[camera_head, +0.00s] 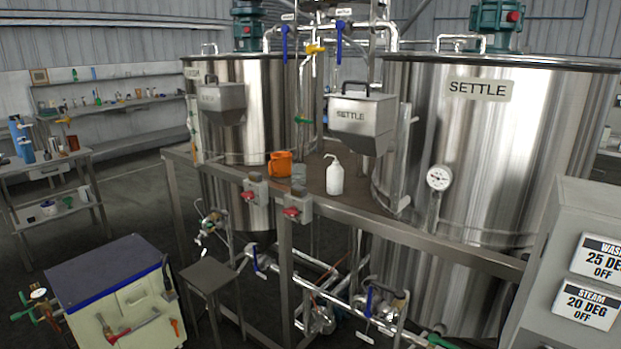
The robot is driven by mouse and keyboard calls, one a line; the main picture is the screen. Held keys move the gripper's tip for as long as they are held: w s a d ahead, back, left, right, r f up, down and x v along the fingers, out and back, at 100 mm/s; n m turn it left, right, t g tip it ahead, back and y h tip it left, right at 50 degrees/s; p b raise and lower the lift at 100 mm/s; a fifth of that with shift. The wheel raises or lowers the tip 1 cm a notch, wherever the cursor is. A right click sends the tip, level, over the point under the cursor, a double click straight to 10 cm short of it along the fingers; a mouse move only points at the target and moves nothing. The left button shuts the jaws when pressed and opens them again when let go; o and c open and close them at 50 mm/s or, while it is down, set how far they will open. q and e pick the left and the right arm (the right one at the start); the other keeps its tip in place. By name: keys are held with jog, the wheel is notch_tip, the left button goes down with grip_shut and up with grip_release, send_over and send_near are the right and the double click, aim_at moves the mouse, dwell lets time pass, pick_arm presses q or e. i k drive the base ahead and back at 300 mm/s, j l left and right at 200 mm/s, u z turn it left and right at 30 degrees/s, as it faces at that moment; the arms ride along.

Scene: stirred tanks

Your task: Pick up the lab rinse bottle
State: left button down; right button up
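The lab rinse bottle (335,178) is white with a thin bent spout at its top. It stands upright on the brown top of the raised platform (312,190), between the two steel tanks. An orange jug (280,164) and a small grey-green beaker (299,173) stand to its left, apart from it. Neither of my grippers shows in the head view.
The large right tank (480,140) and the left tank (250,120) flank the bottle. A steel hopper (362,115) hangs above and behind it. Two red-handled boxes (297,209) sit on the platform's front edge. A grey control cabinet (570,270) stands at the right.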

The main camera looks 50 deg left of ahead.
aim_at(335, 173)
jog(key=u, duration=1.35)
jog(key=i+j, duration=0.35)
jog(key=i+j+z, duration=0.5)
jog(key=i+j, duration=0.2)
